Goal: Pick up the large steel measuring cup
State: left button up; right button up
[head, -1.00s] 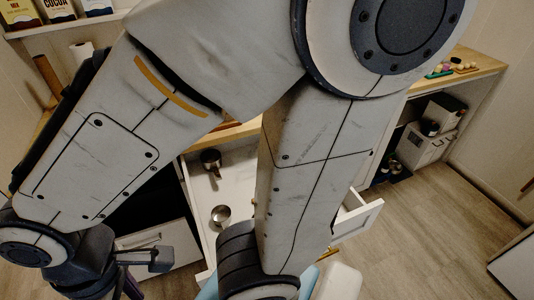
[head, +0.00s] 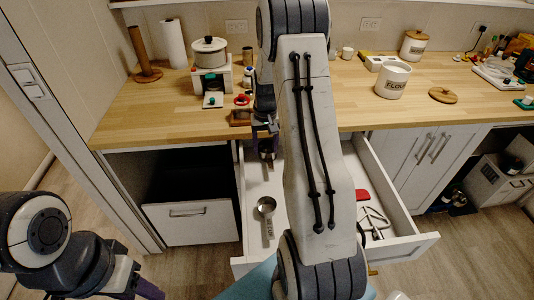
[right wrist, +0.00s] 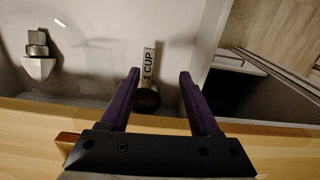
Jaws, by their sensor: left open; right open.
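The measuring cup with a handle marked "1 CUP" (right wrist: 149,66) lies in the open drawer. In the right wrist view its handle runs away from my right gripper (right wrist: 160,78), and its dark bowl sits between the two purple fingers without visible contact. In the head view my right gripper (head: 265,138) is open over the drawer's back end, largely covering that cup. A smaller-looking steel measuring cup (head: 266,206) lies nearer the drawer front, its handle toward me. My left gripper (head: 138,290) is open and empty at the lower left, partly cut off.
The wooden counter (head: 130,118) runs just behind the drawer (head: 400,228); its edge lies close to my right gripper. A red item (head: 362,194) and metal tools (head: 374,220) lie at the drawer's right. Another metal item (right wrist: 38,58) shows in the right wrist view.

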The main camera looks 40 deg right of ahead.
aim_at(271, 167)
jog(key=d+f, duration=0.2)
jog(key=shift+s+d+f+m, duration=0.1)
jog(key=shift+s+d+m, duration=0.2)
notch_tip(271, 167, down, 4)
jog(key=shift+r+p, duration=0.2)
jog(key=shift+p, duration=0.1)
jog(key=f, duration=0.2)
jog(key=f+p, duration=0.1)
jog(key=f, duration=0.1)
jog(key=shift+w+a+f, duration=0.2)
jog(key=shift+f, duration=0.75)
grip_shut()
